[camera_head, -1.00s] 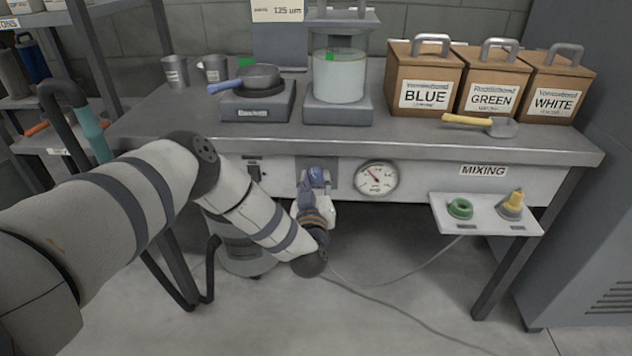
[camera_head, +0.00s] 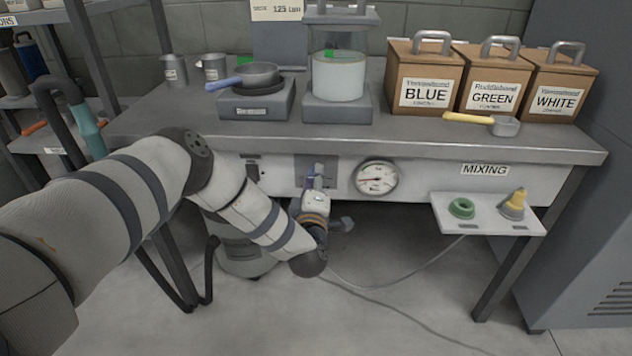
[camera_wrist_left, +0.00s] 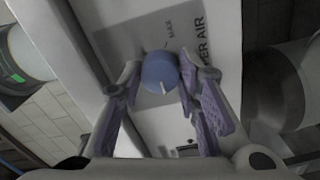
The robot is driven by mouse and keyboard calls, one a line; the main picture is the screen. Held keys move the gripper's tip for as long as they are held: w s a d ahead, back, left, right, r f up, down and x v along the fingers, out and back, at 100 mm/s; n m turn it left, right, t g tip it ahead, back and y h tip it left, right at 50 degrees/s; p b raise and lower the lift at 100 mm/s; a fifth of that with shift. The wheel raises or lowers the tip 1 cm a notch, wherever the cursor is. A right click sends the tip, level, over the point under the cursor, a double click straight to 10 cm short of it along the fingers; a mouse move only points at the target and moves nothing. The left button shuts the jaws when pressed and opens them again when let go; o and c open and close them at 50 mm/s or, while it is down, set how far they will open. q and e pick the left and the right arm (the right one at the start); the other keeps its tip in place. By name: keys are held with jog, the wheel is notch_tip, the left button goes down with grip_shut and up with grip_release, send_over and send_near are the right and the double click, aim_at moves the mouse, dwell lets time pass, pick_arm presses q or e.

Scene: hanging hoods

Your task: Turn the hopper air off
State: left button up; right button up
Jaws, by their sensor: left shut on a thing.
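A round blue knob (camera_wrist_left: 160,72) with a white pointer mark sits on a grey plate (camera_wrist_left: 118,40) lettered "MAX" and "...PER AIR", partly hidden. My left gripper (camera_wrist_left: 163,82) is shut on the knob, one finger on each side of it. In the head view my left gripper (camera_head: 316,182) is at the bench front panel, where it mostly hides the knob. A round pressure gauge (camera_head: 376,177) is just right of it, its needle pointing left. My right gripper is not in view.
The bench top (camera_head: 330,138) overhangs the panel above my left gripper. A small shelf (camera_head: 487,226) with a green ring and a yellow-topped piece juts out at the right. Open floor lies below.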

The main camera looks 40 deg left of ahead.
pick_arm(q)
jog(key=n+b, duration=0.1)
jog(key=n, duration=0.4)
jog(key=shift+n, duration=0.4)
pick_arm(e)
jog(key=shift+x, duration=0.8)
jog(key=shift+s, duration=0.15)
pick_arm(q)
jog(key=o, duration=1.2)
jog(key=v, duration=1.2)
jog(key=shift+s, duration=0.1)
